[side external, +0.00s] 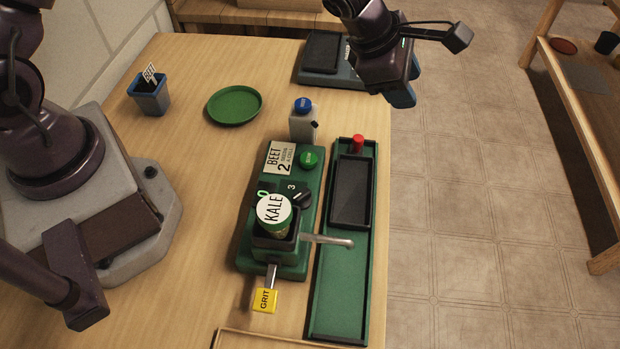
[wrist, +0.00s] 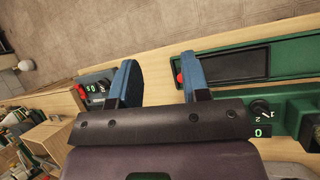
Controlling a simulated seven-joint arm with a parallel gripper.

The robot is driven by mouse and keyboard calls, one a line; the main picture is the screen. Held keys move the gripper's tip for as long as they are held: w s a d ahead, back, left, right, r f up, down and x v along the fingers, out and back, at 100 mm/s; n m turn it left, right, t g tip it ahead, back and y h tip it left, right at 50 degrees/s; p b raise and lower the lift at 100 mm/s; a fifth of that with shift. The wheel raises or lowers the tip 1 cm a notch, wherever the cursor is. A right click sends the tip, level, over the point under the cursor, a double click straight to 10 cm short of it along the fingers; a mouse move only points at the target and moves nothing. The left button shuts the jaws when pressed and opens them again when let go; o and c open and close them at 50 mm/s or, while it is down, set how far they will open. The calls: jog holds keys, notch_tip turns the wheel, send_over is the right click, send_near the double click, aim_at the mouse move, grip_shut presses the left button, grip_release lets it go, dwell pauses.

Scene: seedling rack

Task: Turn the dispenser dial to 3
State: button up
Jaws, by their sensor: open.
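The green dispenser (side external: 312,215) stands on the bench. Its black dial (side external: 303,200) has a printed 3 beside it; the dial also shows in the wrist view (wrist: 260,107) with small numerals around it. I cannot tell which numeral it points to. A small display (side external: 263,194) reads 0. A card (side external: 279,158) reading BEET and 2 and a green button (side external: 309,158) are on the dispenser. A jar labelled KALE (side external: 273,210) sits on it. My gripper (side external: 402,92) is open and empty, raised near the bench's far right edge, well away from the dial; its blue fingers (wrist: 160,80) are apart.
A green tray (side external: 330,292) holding a black tray (side external: 350,190) lies right of the dispenser. A metal lever (side external: 330,240) sticks out toward it. A blue-capped bottle (side external: 303,123), green saucer (side external: 235,105), labelled pot (side external: 150,97), yellow GRIT tab (side external: 264,300) and scale (side external: 325,62) are also on the bench.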

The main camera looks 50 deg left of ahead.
jog(key=s+f+n+g+y, duration=0.1)
jog(key=s+f+n+g, duration=0.3)
jog(key=n, duration=0.3)
jog(key=n+g+y, duration=0.2)
jog(key=n+g, duration=0.3)
jog(key=g, duration=0.2)
send_near(308, 188)
jog(key=shift+t, duration=0.3)
jog(key=x, duration=0.9)
jog(key=shift+s+r, duration=0.1)
jog(key=shift+s, duration=0.15)
grip_shut()
